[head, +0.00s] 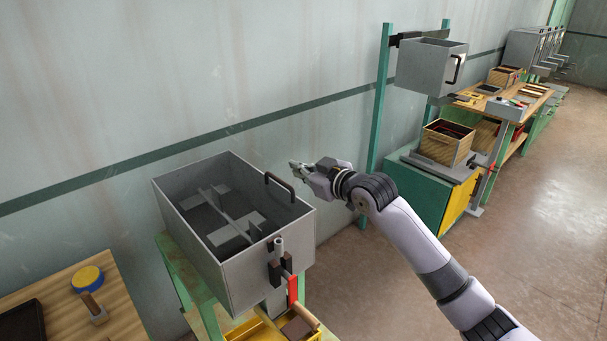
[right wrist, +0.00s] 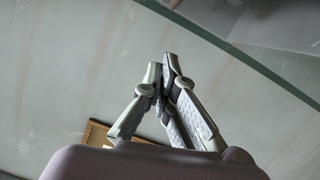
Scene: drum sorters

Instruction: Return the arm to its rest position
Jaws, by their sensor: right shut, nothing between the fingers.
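My right arm reaches in from the lower right in the head view. Its gripper (head: 298,168) is in the air just right of and above the grey drum box's far right corner, apart from its black handle. The right wrist view shows the gripper (right wrist: 167,62) with its fingertips together and nothing between them. My left gripper is in neither view.
An open grey metal box (head: 262,255) with inner paddles stands on a green frame. A wooden table (head: 120,318) is at the lower left. A green cabinet (head: 418,195) carries a wooden crate (head: 437,149). A raised grey box (head: 422,68) hangs behind. The floor at right is clear.

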